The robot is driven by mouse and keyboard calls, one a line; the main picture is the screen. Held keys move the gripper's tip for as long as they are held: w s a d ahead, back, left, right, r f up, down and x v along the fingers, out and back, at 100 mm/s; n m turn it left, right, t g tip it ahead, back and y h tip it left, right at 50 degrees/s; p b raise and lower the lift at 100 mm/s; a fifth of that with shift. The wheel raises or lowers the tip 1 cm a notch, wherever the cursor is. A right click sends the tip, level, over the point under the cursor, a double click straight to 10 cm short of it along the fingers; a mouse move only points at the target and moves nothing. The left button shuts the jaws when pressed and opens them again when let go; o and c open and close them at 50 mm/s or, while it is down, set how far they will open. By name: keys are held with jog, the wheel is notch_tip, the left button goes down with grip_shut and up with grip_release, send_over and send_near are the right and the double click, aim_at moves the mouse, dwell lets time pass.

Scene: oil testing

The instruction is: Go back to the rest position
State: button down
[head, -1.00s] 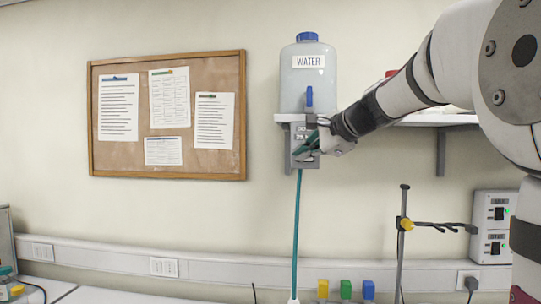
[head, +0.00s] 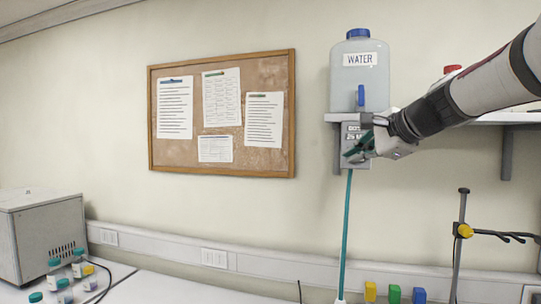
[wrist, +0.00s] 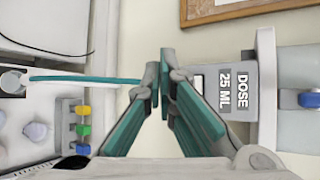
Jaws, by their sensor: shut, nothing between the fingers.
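My gripper (head: 366,147) is in front of the grey dosing box below the water container, at the right of the head view. In the wrist view its teal-lined fingers (wrist: 160,85) come together at the tips with nothing between them. The grey dosing box (wrist: 222,92) with "DOSE 25 ML" lies just beyond the fingers there. The water container (head: 360,85), with a blue cap and blue tap, stands on a wall shelf. A teal tube (head: 346,230) hangs straight down below the box. I cannot tell whether the fingers touch the box.
A wall shelf (head: 490,118) runs right of the container. A clamp stand (head: 460,240) rises at the lower right. A cork board (head: 222,160) hangs on the wall.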

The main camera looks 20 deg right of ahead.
jog(key=s+a+f+n+g+y, duration=0.1)
jog(key=s+a+f+n+g, duration=0.1)
jog(key=s+a+f+n, duration=0.4)
jog(key=s+a+f+n+g, duration=0.2)
jog(key=s+a+f+n, duration=0.15)
jog(key=a, duration=0.45)
jog(key=s+a+f+n+g+h, duration=0.2)
jog(key=s+a+f+n+g, duration=0.1)
jog(key=s+f+n, duration=0.8)
jog(key=s+a+f, duration=0.1)
jog(key=s+f, duration=0.2)
jog(key=s, duration=0.2)
jog(key=shift+s+a, duration=0.2)
jog(key=shift+s, duration=0.05)
dwell(2.2)
